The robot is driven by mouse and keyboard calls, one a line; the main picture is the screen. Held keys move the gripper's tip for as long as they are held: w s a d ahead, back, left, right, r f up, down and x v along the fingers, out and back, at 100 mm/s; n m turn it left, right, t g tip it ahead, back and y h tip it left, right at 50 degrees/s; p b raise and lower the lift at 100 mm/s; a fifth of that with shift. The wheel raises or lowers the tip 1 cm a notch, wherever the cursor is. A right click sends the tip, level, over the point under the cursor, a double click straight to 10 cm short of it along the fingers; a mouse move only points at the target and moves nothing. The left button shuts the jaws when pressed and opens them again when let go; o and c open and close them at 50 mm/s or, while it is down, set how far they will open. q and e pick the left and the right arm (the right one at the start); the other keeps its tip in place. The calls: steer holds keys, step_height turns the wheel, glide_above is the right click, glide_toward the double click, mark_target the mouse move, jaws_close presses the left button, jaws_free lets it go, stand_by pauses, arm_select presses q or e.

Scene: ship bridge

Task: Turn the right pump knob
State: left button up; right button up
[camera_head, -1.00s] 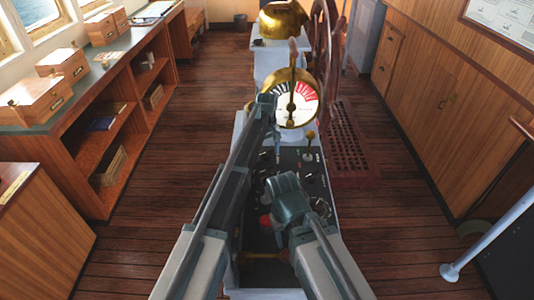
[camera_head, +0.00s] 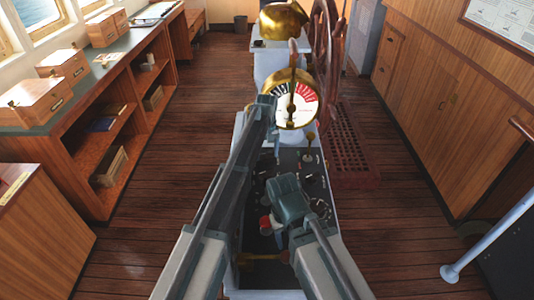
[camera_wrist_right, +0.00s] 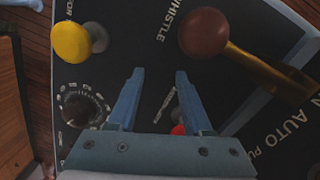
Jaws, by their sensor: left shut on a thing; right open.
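The dark control panel (camera_head: 290,165) carries several small knobs. Knobs show at its right side (camera_head: 308,178), but I cannot tell which is the right pump knob. My right gripper (camera_wrist_right: 160,75) is open and empty over the panel. In the right wrist view a dark dial knob (camera_wrist_right: 80,110) is left of its fingers, and part of a red thing (camera_wrist_right: 178,129) shows behind them. In the head view its fingertips are hidden under its wrist. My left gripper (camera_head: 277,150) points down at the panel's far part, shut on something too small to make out.
A yellow knob (camera_wrist_right: 72,42) and a brown whistle knob (camera_wrist_right: 204,33) with a brass lever (camera_wrist_right: 265,75) stand up near the right gripper. The brass telegraph (camera_head: 291,112) and wooden wheel (camera_head: 325,50) rise beyond the panel.

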arm_select(q)
steer(key=m, duration=0.4)
steer(key=shift+a+m, duration=0.1)
steer(key=shift+m, duration=0.2)
steer(key=m, duration=0.4)
steer(key=shift+a, duration=0.1)
steer(key=shift+m, duration=0.3)
steer(key=o, duration=1.2)
steer(key=shift+o, duration=0.2)
